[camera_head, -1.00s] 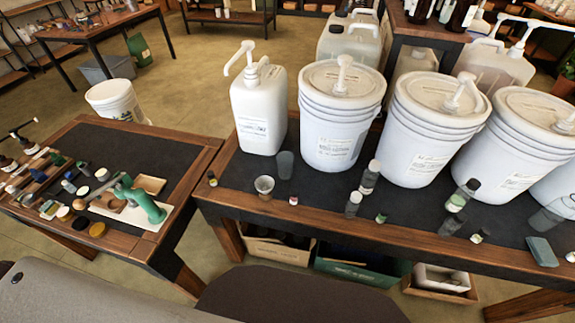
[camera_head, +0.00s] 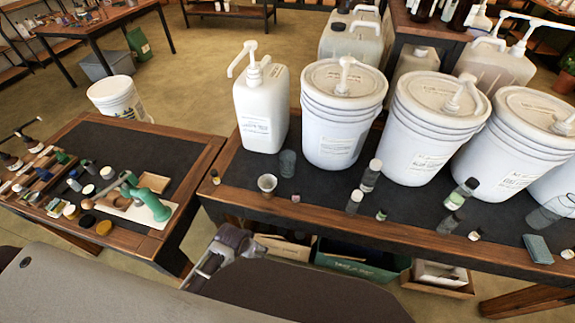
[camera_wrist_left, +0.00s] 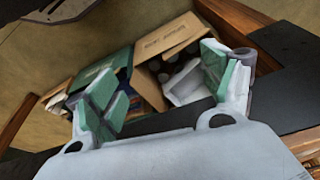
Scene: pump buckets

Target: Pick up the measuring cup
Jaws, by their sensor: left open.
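A small pale cup (camera_head: 267,183), probably the measuring cup, stands upright near the front edge of the long dark-topped table. A dark translucent beaker (camera_head: 288,163) stands just behind it, so I cannot be sure which is the measuring cup. My left gripper (camera_head: 246,244) shows at the table's front edge, below and apart from the cup. In the left wrist view the left gripper (camera_wrist_left: 158,74) has its green-padded fingers spread, with nothing between them. The cup is not seen in that view. My right gripper is not in view.
White pump buckets (camera_head: 342,120) and a white jug (camera_head: 262,115) line the table's back. Small bottles (camera_head: 371,176) stand to the right of the cup. Below are a cardboard box (camera_wrist_left: 165,45) and a green box (camera_wrist_left: 103,70). A side table (camera_head: 150,150) stands left.

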